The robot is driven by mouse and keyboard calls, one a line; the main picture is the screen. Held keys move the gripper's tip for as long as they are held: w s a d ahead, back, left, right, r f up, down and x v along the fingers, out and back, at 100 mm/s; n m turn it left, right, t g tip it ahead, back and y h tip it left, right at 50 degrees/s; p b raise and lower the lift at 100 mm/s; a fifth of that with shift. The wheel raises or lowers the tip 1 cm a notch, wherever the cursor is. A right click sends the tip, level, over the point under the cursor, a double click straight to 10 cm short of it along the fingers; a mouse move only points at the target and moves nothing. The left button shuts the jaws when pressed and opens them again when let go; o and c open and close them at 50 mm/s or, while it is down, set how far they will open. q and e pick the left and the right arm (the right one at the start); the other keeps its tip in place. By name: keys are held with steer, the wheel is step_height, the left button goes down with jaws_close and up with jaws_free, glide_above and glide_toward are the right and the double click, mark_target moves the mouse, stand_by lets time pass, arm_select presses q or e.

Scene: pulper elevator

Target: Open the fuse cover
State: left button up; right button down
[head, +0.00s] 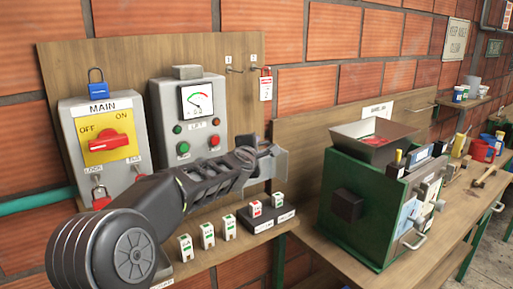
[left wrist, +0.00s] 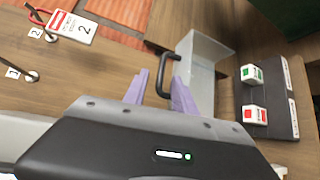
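The fuse cover (head: 280,163) is a grey box-like part on the wooden board, partly hidden behind my left gripper in the head view. In the left wrist view the cover (left wrist: 208,72) shows pale grey walls and a black bar handle (left wrist: 163,48). My left gripper (head: 262,151) is at the cover's handle. Its purple fingers (left wrist: 160,82) are apart, with the handle at their tips; whether they touch it I cannot tell. A dark block (left wrist: 278,100) with two fuses, one green-marked and one red-marked, is uncovered beside the cover. My right gripper is not in view.
A MAIN switch box (head: 103,140) and a meter panel (head: 190,120) are left of the cover. Hooks and a red tag (head: 265,86) are above. Several loose fuses (head: 207,234) stand on the shelf below. A green machine (head: 375,195) stands right.

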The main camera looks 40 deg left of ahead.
arm_select(q)
steer(key=v, duration=0.5)
steer(key=shift+s+a, duration=0.1)
steer(key=shift+s, duration=0.2)
